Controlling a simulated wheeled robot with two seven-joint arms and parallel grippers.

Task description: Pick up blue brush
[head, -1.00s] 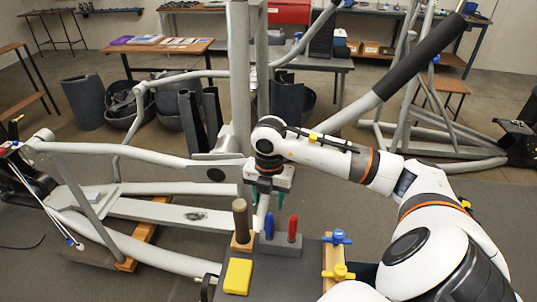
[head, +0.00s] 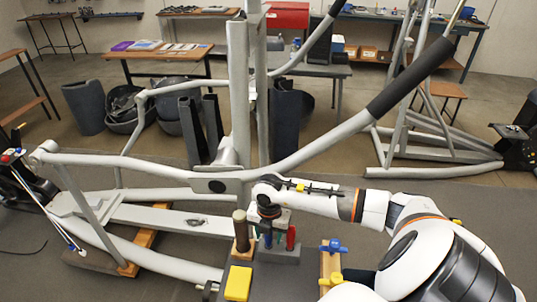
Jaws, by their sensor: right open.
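A blue-handled tool (head: 268,241), likely the blue brush, stands upright in a dark holder block (head: 280,256) at the front of the bench; only its handle shows, partly hidden by my gripper. A red-handled tool (head: 291,238) stands just to its right. My right gripper (head: 272,234) points down over the holder, open, with its fingers around or right beside the blue handle; I cannot tell whether they touch it. My left gripper is not in view.
A brown-handled tool (head: 240,227) stands left of the holder, with a yellow block (head: 238,283) in front. Blue (head: 331,246) and yellow (head: 330,278) clamps sit to the right. The grey elliptical frame (head: 215,186) rises close behind my gripper.

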